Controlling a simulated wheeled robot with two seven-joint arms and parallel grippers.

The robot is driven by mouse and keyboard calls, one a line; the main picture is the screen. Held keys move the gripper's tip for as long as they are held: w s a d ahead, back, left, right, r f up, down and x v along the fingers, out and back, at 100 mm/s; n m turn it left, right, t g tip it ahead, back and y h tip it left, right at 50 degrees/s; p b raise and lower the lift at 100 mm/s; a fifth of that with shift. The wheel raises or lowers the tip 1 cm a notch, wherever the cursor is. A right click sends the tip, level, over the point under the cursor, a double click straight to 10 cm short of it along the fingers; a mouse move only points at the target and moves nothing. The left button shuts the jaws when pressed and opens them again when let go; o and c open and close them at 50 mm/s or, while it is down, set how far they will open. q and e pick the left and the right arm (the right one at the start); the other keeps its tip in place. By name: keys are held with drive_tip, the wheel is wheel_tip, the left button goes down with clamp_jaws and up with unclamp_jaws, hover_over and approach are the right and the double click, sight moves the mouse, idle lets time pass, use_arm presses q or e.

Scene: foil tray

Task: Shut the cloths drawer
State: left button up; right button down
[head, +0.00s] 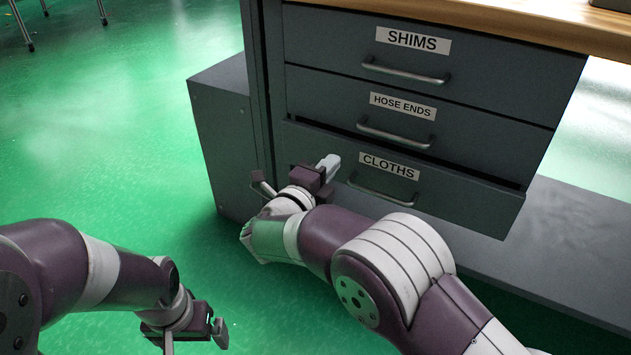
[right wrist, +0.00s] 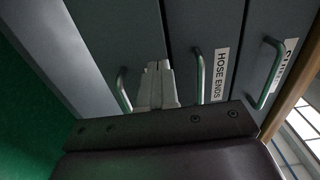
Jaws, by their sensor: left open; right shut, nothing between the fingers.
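The cloths drawer (head: 450,200) is the lowest of three labelled drawers in the head view. It stands a little open, with a dark gap above its front. Its bar handle (head: 383,190) lies under the CLOTHS label; the handle also shows in the right wrist view (right wrist: 122,92). My right gripper (head: 328,166) is shut and empty at the left part of the drawer front, left of the handle. In the right wrist view its fingertips (right wrist: 158,68) point at the drawer front; I cannot tell whether they touch. My left gripper (head: 194,338) is open and empty above the floor, far from the drawer.
The hose ends drawer (head: 480,135) and the shims drawer (head: 500,65) above are closed. A wooden worktop (head: 500,22) lies over them. A low grey cabinet (head: 222,130) stands left of the drawers.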

sight(349, 143)
drive_tip(key=x, duration=0.5)
drive_tip(key=shift+w+d, duration=0.1)
drive_tip(key=x, duration=0.3)
drive_tip(key=shift+r, duration=0.1)
drive_tip(key=shift+w+d+r, duration=0.1)
drive_tip(key=shift+w+d, duration=0.05)
drive_tip(key=shift+d, duration=0.05)
drive_tip(key=shift+r, duration=0.15)
